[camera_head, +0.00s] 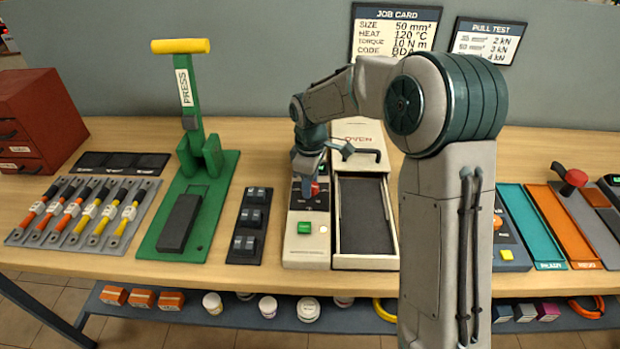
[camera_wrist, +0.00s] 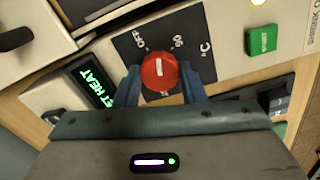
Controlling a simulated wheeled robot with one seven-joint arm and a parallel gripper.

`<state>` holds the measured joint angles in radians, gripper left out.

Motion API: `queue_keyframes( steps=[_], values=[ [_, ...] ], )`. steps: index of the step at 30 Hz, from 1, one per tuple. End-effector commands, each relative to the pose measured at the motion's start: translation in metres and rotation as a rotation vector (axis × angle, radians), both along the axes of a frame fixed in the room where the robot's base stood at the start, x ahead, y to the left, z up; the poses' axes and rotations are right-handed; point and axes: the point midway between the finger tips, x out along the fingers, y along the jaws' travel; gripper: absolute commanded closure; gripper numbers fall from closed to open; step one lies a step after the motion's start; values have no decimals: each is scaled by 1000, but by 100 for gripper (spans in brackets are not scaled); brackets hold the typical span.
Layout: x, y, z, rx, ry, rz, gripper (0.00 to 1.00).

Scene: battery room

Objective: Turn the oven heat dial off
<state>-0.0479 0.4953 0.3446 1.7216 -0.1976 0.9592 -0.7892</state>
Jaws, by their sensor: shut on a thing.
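The red heat dial (camera_wrist: 159,72) sits on a dark plate marked OFF, 90 and °C, with another marking partly hidden below. A short white line shows on its face, roughly upright in the wrist view. My gripper (camera_wrist: 160,84) has its two blue fingers on either side of the dial, shut on it. In the head view the dial (camera_head: 314,188) shows as a small red patch on the beige control unit (camera_head: 294,254), under my gripper (camera_head: 310,180). The oven (camera_head: 337,262) beside it has a raised lid with a handle and an open dark tray.
A lit green display (camera_wrist: 92,85) reading HEAT and a green button (camera_wrist: 262,40) flank the dial. A green press (camera_head: 193,150) with a yellow handle stands left. Cable samples (camera_head: 85,210) lie farther left. Teal (camera_head: 530,228) and orange (camera_head: 565,225) trays lie right.

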Motion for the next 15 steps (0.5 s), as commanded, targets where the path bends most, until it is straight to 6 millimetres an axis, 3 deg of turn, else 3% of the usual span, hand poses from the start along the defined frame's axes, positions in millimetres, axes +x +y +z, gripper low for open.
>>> queue_keyframes(
  steps=[15],
  values=[
    [1,0,3,2,-4,416,86]
  ],
)
